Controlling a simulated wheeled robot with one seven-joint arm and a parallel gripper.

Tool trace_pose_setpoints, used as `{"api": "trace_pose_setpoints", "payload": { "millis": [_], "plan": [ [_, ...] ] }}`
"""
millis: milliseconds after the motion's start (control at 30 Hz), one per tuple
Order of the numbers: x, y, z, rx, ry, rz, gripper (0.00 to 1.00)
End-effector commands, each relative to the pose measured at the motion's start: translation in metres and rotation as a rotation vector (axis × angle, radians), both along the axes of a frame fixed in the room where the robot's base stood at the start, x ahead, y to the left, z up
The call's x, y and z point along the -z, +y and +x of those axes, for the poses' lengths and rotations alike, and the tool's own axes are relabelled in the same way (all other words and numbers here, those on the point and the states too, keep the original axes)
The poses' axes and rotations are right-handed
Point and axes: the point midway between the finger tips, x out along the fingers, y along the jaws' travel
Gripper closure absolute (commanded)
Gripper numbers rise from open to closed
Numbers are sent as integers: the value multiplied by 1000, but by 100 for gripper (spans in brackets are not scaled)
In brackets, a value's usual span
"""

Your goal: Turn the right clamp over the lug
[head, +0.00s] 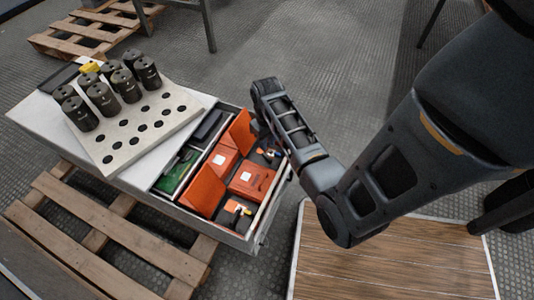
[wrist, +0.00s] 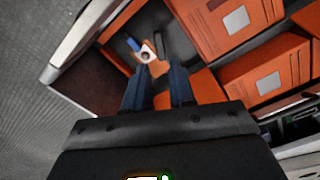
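My gripper (wrist: 160,72) is in the wrist view with its two dark blue fingers apart; I see nothing held between them. Just beyond the left fingertip is a small fitting with a white ring (wrist: 147,55), a blue tip (wrist: 133,44) and a dark bar (wrist: 162,47) beside it. The fitting lies in an orange-lined compartment; I cannot tell for certain which part is the clamp and which the lug. In the head view, a small blue-tipped fitting (head: 270,153) shows in the drawer's right side. My gripper's fingers are not clear there, below my wrist.
The open drawer (head: 247,240) holds orange boxes (head: 251,180), raised orange panels (head: 203,190), a yellow-topped fitting (head: 236,209) and a green board (head: 177,171). Black cylinders (head: 103,98) stand in a perforated plate (head: 152,127) on the cabinet. Wooden pallets (head: 115,235) lie around.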

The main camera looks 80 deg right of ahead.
Motion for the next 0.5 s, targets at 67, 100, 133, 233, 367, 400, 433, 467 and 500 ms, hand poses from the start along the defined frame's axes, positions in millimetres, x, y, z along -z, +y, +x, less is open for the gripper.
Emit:
{"api": "trace_pose_setpoints", "payload": {
  "millis": [67, 100, 133, 233, 367, 400, 433, 467, 500],
  "plan": [
    [12, 1, -1, 0, 1, 1, 76],
    [19, 1, -1, 0, 1, 1, 76],
    [24, 1, -1, 1, 2, 1, 76],
    [40, 1, -1, 0, 1, 1, 76],
    [58, 1, 0, -1, 0, 0, 76],
    [62, 1, 0, -1, 0, -1, 76],
    [65, 1, 0, -1, 0, -1, 76],
    [67, 1, 0, -1, 1, -1, 76],
    [69, 1, 0, -1, 0, -1, 76]
  ]
}}
